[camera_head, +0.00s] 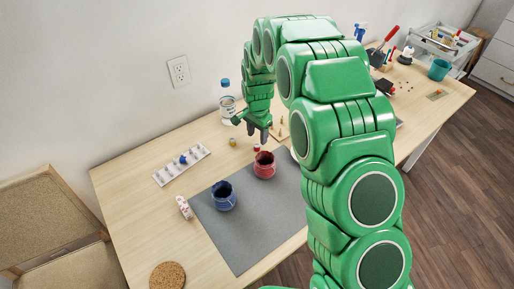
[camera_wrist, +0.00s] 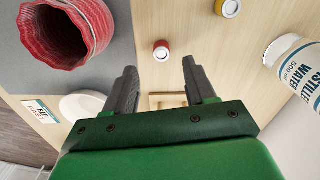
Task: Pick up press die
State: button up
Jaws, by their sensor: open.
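No object is labelled as a press die. Two small capped cylinders could be it, and I cannot tell which: a red one (camera_head: 257,148) with a pale top and a yellow one (camera_head: 233,142). In the wrist view the red cylinder (camera_wrist: 161,53) lies just beyond the gap between my fingertips, and the yellow cylinder (camera_wrist: 228,8) is at the top edge, right of them. My gripper (camera_head: 258,133) is above the table near both. In the wrist view my gripper (camera_wrist: 159,68) has its fingers spread, with nothing held between them.
A red jar (camera_head: 264,166) and a blue jar (camera_head: 223,197) stand on a grey mat (camera_head: 245,235). A water bottle (camera_head: 227,104) stands near the wall. A white tray (camera_head: 178,168) is farther left. A wooden piece (camera_wrist: 168,100) shows between my fingers. The table's left front is mostly clear.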

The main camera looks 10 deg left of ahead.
aim_at(257, 146)
jog(key=shift+a+f, duration=0.1)
jog(key=shift+f, duration=2.4)
grip_shut()
